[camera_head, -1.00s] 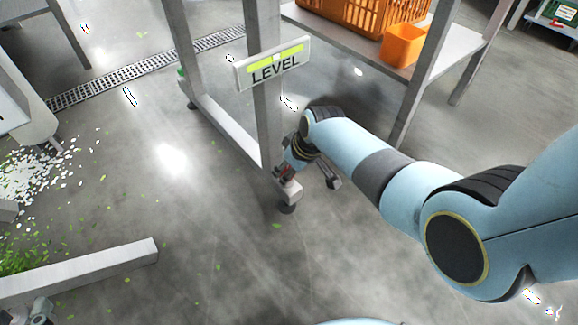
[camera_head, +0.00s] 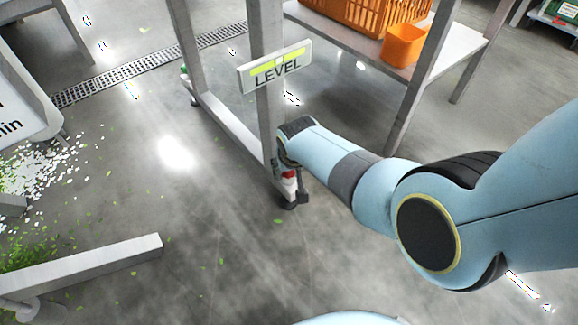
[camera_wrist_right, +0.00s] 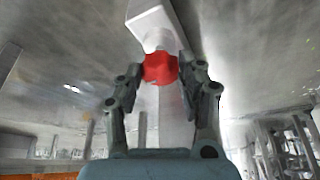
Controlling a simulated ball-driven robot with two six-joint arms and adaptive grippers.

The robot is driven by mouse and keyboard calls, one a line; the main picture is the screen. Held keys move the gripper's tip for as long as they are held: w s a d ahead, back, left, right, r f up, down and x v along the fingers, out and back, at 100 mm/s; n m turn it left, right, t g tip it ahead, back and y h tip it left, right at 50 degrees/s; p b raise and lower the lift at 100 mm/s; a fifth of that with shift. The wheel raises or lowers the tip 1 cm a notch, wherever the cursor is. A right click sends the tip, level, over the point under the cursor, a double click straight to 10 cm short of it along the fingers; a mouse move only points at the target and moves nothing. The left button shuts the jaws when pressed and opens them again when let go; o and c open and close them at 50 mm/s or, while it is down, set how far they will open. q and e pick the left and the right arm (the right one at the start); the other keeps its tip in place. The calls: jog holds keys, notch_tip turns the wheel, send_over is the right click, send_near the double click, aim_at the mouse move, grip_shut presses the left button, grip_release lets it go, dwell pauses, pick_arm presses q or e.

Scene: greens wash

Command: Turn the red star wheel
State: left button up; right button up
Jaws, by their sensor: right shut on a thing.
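The red star wheel (camera_wrist_right: 160,68) sits at the foot of a grey metal table leg. In the right wrist view it lies between the two fingers of my right gripper (camera_wrist_right: 161,72), which is shut on it. In the head view a small red part of the wheel (camera_head: 289,174) shows beside my right gripper (camera_head: 296,184), low at the leg's foot; my wrist hides the rest. The LEVEL sign (camera_head: 274,67) is fixed on the same leg, with a yellow-green level strip on it. My left gripper is not clearly in view.
An orange crate (camera_head: 350,12) and an orange tub (camera_head: 403,45) stand on a shelf (camera_head: 452,52) behind my right arm. A floor drain (camera_head: 130,72) runs at the left.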

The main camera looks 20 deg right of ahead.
dwell(0.5)
jog(key=o, duration=1.2)
jog(key=shift+c, duration=0.2)
